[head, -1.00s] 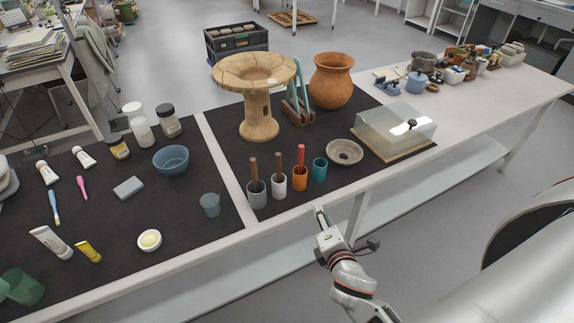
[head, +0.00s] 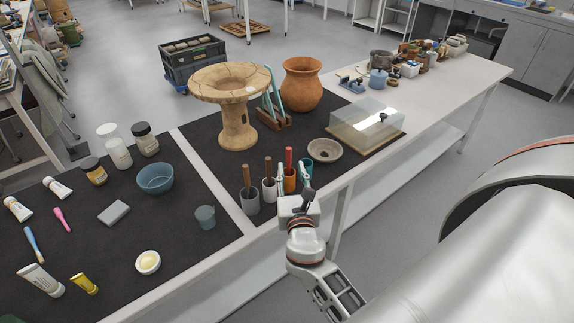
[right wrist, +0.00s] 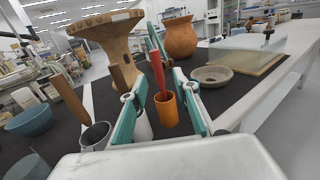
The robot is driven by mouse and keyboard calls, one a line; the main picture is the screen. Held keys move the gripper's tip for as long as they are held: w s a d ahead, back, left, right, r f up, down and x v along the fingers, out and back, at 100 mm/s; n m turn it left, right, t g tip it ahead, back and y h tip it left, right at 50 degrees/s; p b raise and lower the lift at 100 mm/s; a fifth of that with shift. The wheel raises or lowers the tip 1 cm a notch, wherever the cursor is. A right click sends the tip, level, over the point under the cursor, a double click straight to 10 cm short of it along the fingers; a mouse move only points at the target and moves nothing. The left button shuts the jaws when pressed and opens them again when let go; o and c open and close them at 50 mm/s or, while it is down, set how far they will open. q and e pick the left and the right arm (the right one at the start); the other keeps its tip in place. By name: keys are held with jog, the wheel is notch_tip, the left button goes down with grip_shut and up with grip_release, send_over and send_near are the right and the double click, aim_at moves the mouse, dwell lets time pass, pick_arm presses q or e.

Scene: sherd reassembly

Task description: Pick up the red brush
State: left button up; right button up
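The red brush (head: 288,156) stands upright in an orange cup (head: 290,184), with its red handle sticking up. In the right wrist view the red brush (right wrist: 158,74) and orange cup (right wrist: 167,110) show between my finger pads. My right gripper (head: 294,174) is open at the table's front edge, pointing at the cup. Its two teal fingers lie to either side of the brush in the wrist view, apart from the handle as far as I can tell. The gripper partly hides the orange cup in the head view. My left gripper is not in view.
A white cup (head: 269,190) and a grey cup (head: 250,202), each with a brown-handled tool, stand left of the orange cup. A clay pedestal piece (head: 237,125) stands behind.

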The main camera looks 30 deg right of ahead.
aim_at(289, 162)
jog(key=x, duration=0.5)
jog(key=shift+w+f, duration=0.3)
jog(key=shift+w, duration=0.1)
grip_shut()
